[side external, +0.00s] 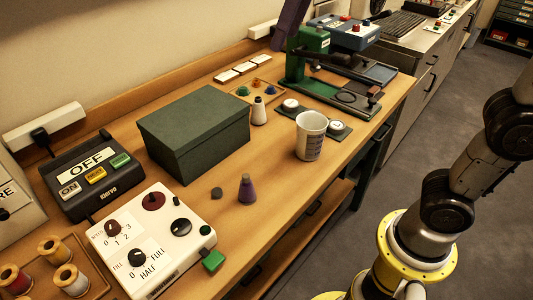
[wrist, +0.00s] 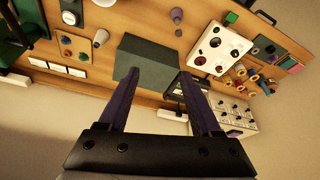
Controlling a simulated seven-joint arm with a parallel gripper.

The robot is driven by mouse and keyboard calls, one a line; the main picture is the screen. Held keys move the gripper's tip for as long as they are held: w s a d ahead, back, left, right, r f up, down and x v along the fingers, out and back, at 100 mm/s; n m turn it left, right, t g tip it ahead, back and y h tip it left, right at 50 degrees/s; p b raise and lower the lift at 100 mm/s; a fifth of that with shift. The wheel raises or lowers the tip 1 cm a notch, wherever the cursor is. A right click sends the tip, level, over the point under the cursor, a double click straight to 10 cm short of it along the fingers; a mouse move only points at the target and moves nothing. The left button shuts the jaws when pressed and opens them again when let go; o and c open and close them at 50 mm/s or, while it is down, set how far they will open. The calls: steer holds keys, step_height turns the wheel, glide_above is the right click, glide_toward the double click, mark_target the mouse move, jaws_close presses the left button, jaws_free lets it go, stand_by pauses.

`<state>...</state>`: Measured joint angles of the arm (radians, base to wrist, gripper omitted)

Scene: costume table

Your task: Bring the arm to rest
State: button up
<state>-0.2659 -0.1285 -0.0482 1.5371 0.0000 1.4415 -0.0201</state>
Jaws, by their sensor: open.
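My gripper (wrist: 158,76) shows in the wrist view with its two dark purple fingers spread wide apart and nothing held between them. It points down at the costume table from above. A dark green lidded box (wrist: 150,58) appears beyond and between the fingertips, apart from them. The same box (side external: 195,133) stands closed on the table in the side external view. My arm rises at the right of the side external view, beside the table, and leaves the frame at the right edge.
The wooden table (side external: 275,185) holds a white cup (side external: 310,136), a purple cone-shaped piece (side external: 246,189), a white dial panel (side external: 150,240), an OFF switch box (side external: 88,175), thread spools (side external: 70,280) and a green press (side external: 310,60). The grey floor (side external: 440,130) beside it is clear.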

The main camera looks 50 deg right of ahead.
steer(key=s+d+f+m+t, duration=0.2)
steer(key=s+d+f, duration=0.55)
steer(key=s, duration=0.35)
steer(key=s+d+f+m+h, duration=0.1)
steer(key=s+f, duration=0.2)
steer(key=f, duration=0.7)
steer(key=shift+s+f, duration=0.25)
steer(key=shift+s, duration=0.15)
